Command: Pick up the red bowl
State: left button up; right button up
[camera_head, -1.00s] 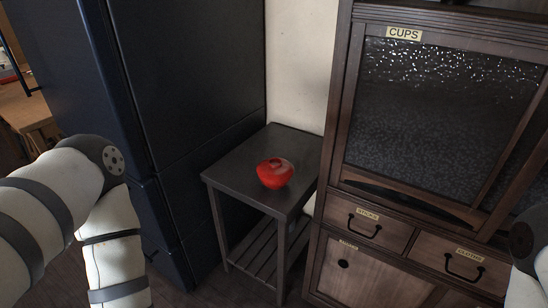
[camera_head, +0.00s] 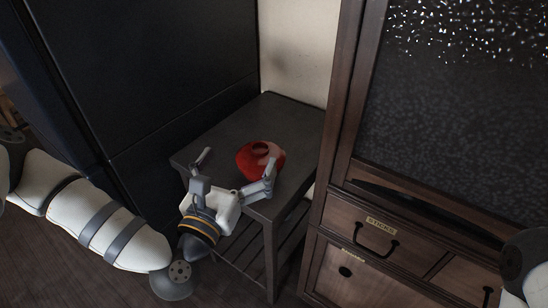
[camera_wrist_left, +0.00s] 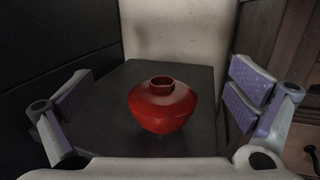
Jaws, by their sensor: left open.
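The red bowl (camera_head: 254,158) stands upright on a small dark side table (camera_head: 232,135). It has a rounded body with a short ring on top, as the left wrist view (camera_wrist_left: 162,106) shows. My left gripper (camera_head: 237,166) is open at the table's front edge. In the left wrist view its two fingers (camera_wrist_left: 155,103) are wide apart, with the bowl ahead and between them. In the head view, the right-hand finger covers part of the bowl's lower right. The gripper holds nothing. My right gripper is not in view; only part of my right arm shows at the lower right edge.
A tall dark cabinet (camera_head: 110,75) stands close on the left of the table. A wooden cupboard (camera_head: 335,150) with labelled drawers stands close on the right. A pale wall (camera_head: 298,50) is behind. The tabletop around the bowl is clear.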

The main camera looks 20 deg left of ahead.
pick_arm(q)
jog(key=b, duration=0.3)
send_near(261, 157)
jog(key=shift+g, duration=0.4)
jog(key=w, duration=0.4)
jog(key=w+f, duration=0.1)
jog(key=w, duration=0.7)
jog(key=shift+a+f, duration=0.1)
jog(key=shift+f, duration=0.1)
jog(key=c, duration=0.8)
jog(key=o, duration=0.8)
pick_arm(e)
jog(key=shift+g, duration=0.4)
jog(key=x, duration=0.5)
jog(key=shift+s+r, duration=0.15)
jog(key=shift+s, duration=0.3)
